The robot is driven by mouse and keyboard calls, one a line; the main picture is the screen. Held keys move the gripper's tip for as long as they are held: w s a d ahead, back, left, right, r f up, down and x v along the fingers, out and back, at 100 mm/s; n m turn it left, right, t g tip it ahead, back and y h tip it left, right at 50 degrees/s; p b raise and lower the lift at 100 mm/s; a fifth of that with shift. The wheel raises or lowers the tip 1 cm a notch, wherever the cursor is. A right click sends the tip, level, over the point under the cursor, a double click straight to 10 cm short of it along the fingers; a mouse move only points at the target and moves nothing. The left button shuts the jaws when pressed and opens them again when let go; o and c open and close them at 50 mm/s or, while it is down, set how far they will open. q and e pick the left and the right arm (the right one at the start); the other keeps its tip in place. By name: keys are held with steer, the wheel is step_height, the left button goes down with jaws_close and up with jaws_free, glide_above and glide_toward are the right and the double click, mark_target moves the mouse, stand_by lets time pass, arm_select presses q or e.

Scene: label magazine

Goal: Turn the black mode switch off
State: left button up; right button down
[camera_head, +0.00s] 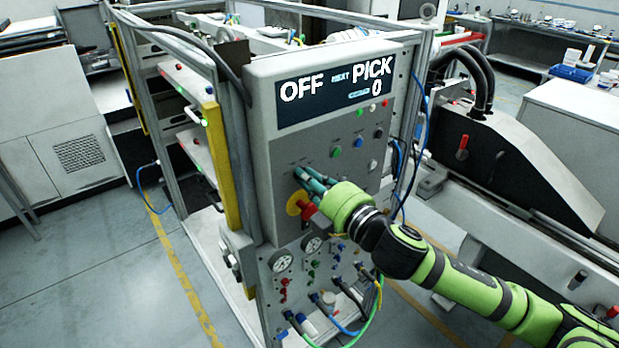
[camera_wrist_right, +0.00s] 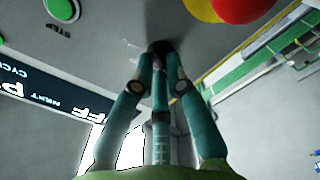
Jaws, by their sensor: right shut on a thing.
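The black mode switch (camera_wrist_right: 160,47) shows as a small dark knob on the grey panel in the right wrist view. The teal fingers of my right gripper (camera_wrist_right: 160,65) are closed on it, with their tips against it. In the head view my right gripper (camera_head: 299,177) is at the middle left of the control panel (camera_head: 350,140), and its fingers hide the switch. The display (camera_head: 335,91) at the top of the panel reads "OFF", "NEXT PICK" and "0". The exact angle of the switch cannot be made out. My left gripper is not in view.
A red button (camera_head: 308,211) on a yellow disc (camera_head: 296,204) sits just below my right fingers. Small green (camera_head: 336,152) and blue (camera_head: 358,141) buttons lie to their right. Gauges (camera_head: 282,262) and hoses (camera_head: 375,310) are lower down. Open floor (camera_head: 120,270) lies left of the machine.

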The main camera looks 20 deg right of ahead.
steer(key=c, duration=1.2)
jaws_free()
steer(key=shift+c, duration=0.2)
steer(key=v, duration=0.7)
steer(key=shift+s, duration=0.2)
steer(key=shift+d, duration=0.1)
